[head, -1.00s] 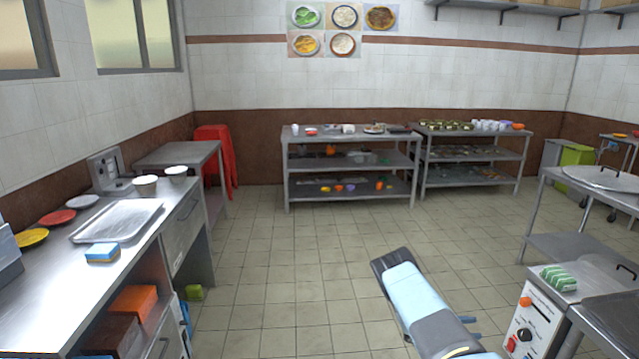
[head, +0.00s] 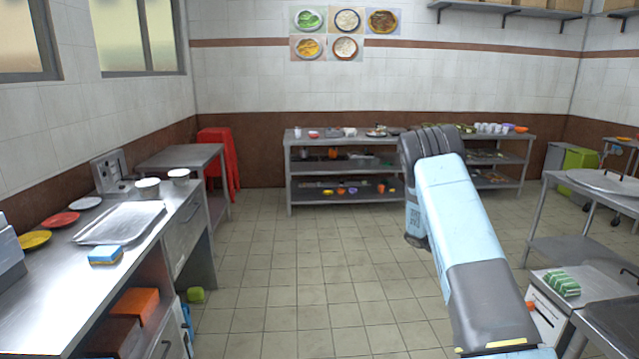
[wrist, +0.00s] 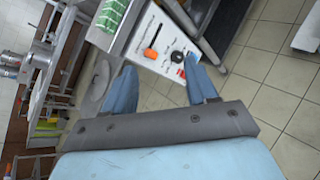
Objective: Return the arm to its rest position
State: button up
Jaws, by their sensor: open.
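My light-blue and grey arm (head: 455,220) rises from the lower right in the head view, with its dark joint at the top in front of the back shelves. My gripper does not show in the head view. In the wrist view my gripper (wrist: 158,88) shows two blue fingers spread apart, with nothing between them. Beyond the fingers, in the wrist view, is a white control panel (wrist: 150,62) with an orange knob and a black knob.
A steel counter (head: 60,290) with a tray (head: 120,222) runs along the left. Two steel shelf racks (head: 345,198) stand at the back. At the right are a cooker unit with a green striped cloth (head: 563,284) and a steel table (head: 560,250). The middle floor is clear.

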jog(key=s+a+r+m+t+y, duration=0.15)
jog(key=s+a+r, duration=0.3)
jog(key=r, duration=0.45)
jog(key=s+a+r+m+t+y, duration=0.1)
jog(key=s+a+r+t+y, duration=0.2)
jog(key=s+r, duration=0.4)
jog(key=s+a+r+m+t+y, duration=0.1)
jog(key=s+a+r+m+y, duration=0.2)
jog(key=a+r, duration=0.5)
jog(key=s+a+r+t+y, duration=0.1)
jog(key=s+a+r+t, duration=0.1)
jog(key=s, duration=0.6)
jog(key=s+a+r+t+y, duration=0.1)
jog(key=s+a+r, duration=0.3)
jog(key=s, duration=0.4)
jog(key=s+a+r+t+y, duration=0.2)
jog(key=s+a+r+t, duration=0.1)
jog(key=s, duration=0.5)
jog(key=shift+a+r, duration=0.55)
jog(key=shift+a, duration=0.05)
